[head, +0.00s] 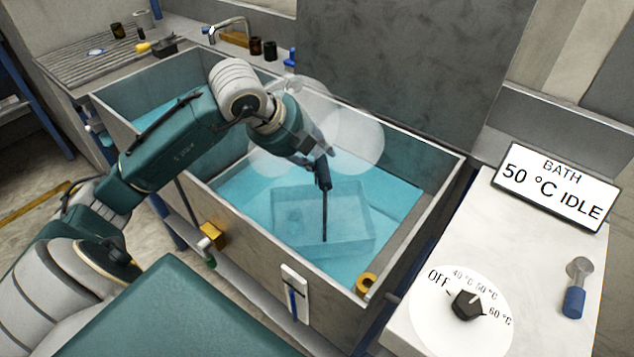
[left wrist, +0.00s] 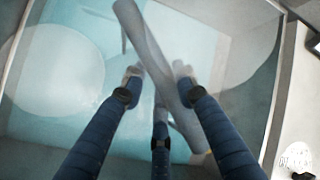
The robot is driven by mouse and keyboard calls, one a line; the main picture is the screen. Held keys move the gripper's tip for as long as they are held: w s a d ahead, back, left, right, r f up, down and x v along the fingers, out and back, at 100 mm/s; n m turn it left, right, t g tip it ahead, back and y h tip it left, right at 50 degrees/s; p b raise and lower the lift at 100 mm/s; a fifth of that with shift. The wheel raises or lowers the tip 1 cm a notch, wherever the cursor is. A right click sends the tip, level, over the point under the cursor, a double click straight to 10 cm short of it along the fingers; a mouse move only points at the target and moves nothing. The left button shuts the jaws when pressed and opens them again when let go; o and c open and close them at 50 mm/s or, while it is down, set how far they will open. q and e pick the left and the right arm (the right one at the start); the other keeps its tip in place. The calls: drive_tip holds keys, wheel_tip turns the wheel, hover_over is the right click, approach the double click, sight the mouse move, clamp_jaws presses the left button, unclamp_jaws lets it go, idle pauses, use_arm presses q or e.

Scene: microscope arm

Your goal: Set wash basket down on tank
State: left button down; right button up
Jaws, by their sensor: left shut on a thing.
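The tank (head: 225,215) is a deep grey-walled basin of blue water. The wash basket (head: 345,222) looks like a pale, see-through box low in the water, near the tank's right end. My left gripper (head: 322,172) is over the water inside the rim, above the basket. A thin dark rod (head: 325,215) runs down from it to the basket. In the left wrist view my left gripper (left wrist: 158,80) is shut on a long grey bar (left wrist: 150,50) between its fingers. Whether the basket touches the tank floor cannot be told. My right gripper is not in view.
Pale, see-through round patches (head: 350,135) hang over the water. The counter at right holds a dial (head: 467,304) and a sign (head: 556,187) reading "BATH 50 °C IDLE". A tap (head: 230,30) and dark bottles (head: 262,48) stand behind the tank.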

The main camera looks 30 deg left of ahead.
use_arm(q)
wheel_tip(320, 180, down, 8)
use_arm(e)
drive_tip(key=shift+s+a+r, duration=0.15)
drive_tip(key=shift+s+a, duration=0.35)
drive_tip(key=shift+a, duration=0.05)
use_arm(q)
drive_tip(key=c, duration=1.3)
unclamp_jaws()
drive_tip(key=shift+f, duration=0.1)
drive_tip(key=shift+c, duration=0.2)
drive_tip(key=p+v, duration=0.4)
drive_tip(key=v, duration=0.8)
drive_tip(key=shift+p, duration=0.35)
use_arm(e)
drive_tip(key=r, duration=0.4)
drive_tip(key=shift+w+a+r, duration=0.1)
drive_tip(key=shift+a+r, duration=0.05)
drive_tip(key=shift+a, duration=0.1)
